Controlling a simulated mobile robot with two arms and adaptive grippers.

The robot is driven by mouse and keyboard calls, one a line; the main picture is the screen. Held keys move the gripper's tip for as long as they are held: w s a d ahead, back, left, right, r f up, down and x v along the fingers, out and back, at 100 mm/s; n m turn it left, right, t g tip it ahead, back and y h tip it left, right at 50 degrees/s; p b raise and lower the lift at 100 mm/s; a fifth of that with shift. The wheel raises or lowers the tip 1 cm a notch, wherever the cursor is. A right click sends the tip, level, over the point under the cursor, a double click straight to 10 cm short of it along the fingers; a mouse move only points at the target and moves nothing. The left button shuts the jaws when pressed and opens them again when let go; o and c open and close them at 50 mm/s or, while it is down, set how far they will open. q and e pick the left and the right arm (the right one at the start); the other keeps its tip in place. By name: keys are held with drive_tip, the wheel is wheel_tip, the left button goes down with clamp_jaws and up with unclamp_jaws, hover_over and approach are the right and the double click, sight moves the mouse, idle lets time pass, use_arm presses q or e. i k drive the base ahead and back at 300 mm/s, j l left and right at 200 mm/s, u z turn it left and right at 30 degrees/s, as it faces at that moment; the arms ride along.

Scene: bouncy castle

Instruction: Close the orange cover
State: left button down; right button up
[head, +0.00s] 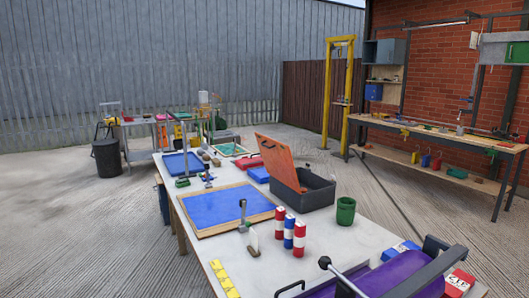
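The orange cover (275,157) stands raised and tilted on the far left side of a dark grey box (311,193) on the long white table. The cover is open, and the box's top shows open to its right. The inside of the box is mostly too dark and small to make out. Neither of my grippers shows in the head view.
Left of the box lies a blue board in a wooden frame (226,208). Red and blue cans (288,231), a green cup (346,211) and a clamp-like tool (243,215) stand in front. A purple item with dark bars (400,277) fills the near right corner.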

sight(277, 156)
drive_tip(key=i+j+z, duration=0.35)
drive_tip(key=j, duration=0.45)
drive_tip(key=j+z, duration=0.35)
drive_tip(key=j, duration=0.45)
drive_tip(key=i+j+z, duration=0.1)
drive_tip(key=j+z, duration=0.25)
drive_tip(key=j, duration=0.55)
